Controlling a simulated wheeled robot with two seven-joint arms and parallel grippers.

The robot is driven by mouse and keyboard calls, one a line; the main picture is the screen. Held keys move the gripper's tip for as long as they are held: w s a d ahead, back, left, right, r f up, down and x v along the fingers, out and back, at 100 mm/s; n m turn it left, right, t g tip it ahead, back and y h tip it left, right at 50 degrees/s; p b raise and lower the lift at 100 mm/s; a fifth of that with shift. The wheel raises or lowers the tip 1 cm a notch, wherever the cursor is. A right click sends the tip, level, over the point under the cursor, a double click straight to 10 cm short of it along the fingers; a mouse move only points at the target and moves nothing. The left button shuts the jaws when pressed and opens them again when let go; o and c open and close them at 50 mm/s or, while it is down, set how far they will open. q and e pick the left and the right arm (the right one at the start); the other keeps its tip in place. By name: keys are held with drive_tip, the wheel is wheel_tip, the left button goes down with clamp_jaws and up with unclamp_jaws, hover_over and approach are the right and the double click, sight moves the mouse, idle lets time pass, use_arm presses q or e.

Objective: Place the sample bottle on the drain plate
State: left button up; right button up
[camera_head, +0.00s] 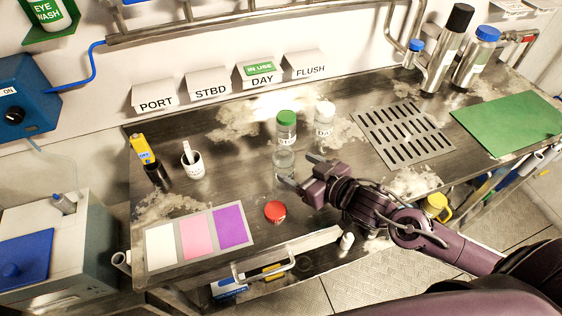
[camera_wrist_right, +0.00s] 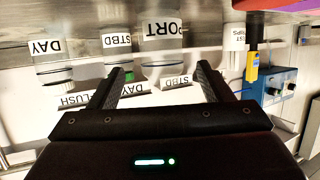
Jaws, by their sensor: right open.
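The clear, uncapped bottle (camera_head: 284,166) stands upright on the steel bench; in the right wrist view it shows upside down with a PORT label (camera_wrist_right: 163,45). My right gripper (camera_head: 301,171) is open and empty, its two fingers pointing at this bottle from the right. In the wrist view the bottle lies ahead, between the lines of the fingers (camera_wrist_right: 158,78); I cannot tell whether they reach around it. A red cap (camera_head: 275,211) lies on the bench in front. The slotted drain plate (camera_head: 403,134) lies bare to the right. My left gripper is not in view.
A green-capped STBD bottle (camera_head: 286,128) stands just behind, and a white-capped DAY bottle (camera_head: 324,119) behind right. A white cup (camera_head: 193,165) and colour card (camera_head: 198,239) are left. Tall flasks (camera_head: 445,50) and a green mat (camera_head: 508,122) are beyond the plate.

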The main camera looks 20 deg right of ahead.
sight(291, 164)
drive_tip(key=shift+p+x, duration=0.65)
drive_tip(key=shift+x, duration=2.5)
drive_tip(key=shift+a+r, duration=0.1)
drive_tip(key=shift+c, duration=0.2)
drive_tip(key=c, duration=1.1)
drive_tip(key=shift+r, duration=0.15)
